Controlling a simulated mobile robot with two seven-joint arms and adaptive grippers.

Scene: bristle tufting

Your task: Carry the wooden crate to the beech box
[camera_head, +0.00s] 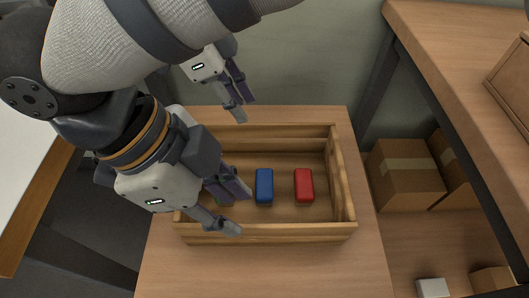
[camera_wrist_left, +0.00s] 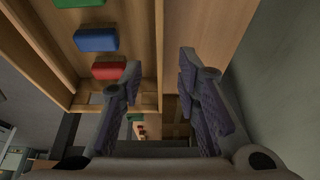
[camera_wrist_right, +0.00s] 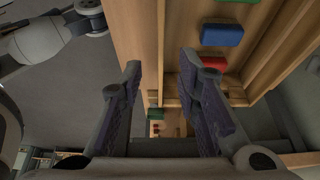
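The wooden crate (camera_head: 343,185) is an open, shallow tray on a wooden table. It holds a blue block (camera_head: 264,186), a red block (camera_head: 303,186) and a green block (camera_wrist_left: 78,3), mostly hidden by my right gripper in the head view. My left gripper (camera_head: 244,110) is over the crate's far side, toward its left. My right gripper (camera_head: 240,212) is over the near side. Both are open, with fingers apart near the crate's long walls; contact cannot be told. A wooden box (camera_head: 515,80), probably the beech box, is cut off at the right edge.
The box stands on a higher wooden table (camera_head: 430,40) with dark legs at the right. Cardboard boxes (camera_head: 405,170) sit on a shelf below it. A white-topped table (camera_head: 25,140) is at the left. Bare tabletop (camera_head: 270,270) lies in front of the crate.

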